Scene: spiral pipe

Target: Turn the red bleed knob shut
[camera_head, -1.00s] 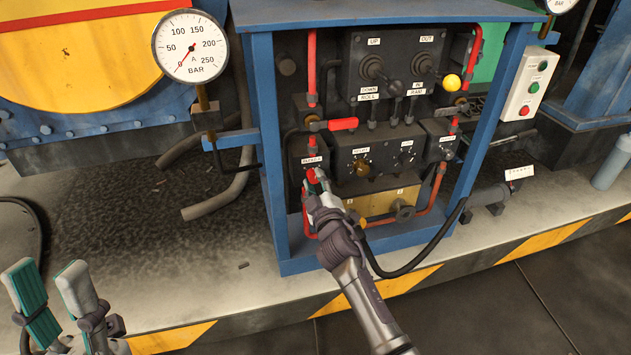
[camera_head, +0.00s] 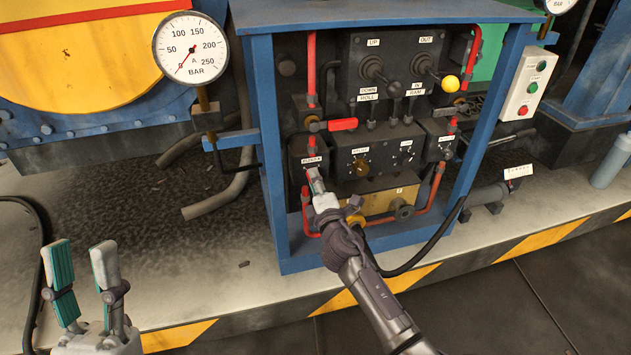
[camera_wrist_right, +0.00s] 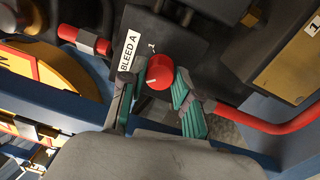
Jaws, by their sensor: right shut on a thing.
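The red bleed knob (camera_wrist_right: 159,71) sits on a dark valve block beside the "BLEED A" label (camera_wrist_right: 130,51) in the right wrist view. In the head view my right gripper (camera_head: 313,177) reaches the lower left block of the panel and mostly hides the knob. My left gripper (camera_head: 82,262) is open and empty at the lower left, away from the panel.
A blue frame (camera_head: 268,150) surrounds the panel. A red lever (camera_head: 342,124) sits just above the block, and red pipes (camera_head: 306,213) run below. A black hose (camera_head: 425,255) curves past my right forearm. Pressure gauge A (camera_head: 190,48) reads near 0.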

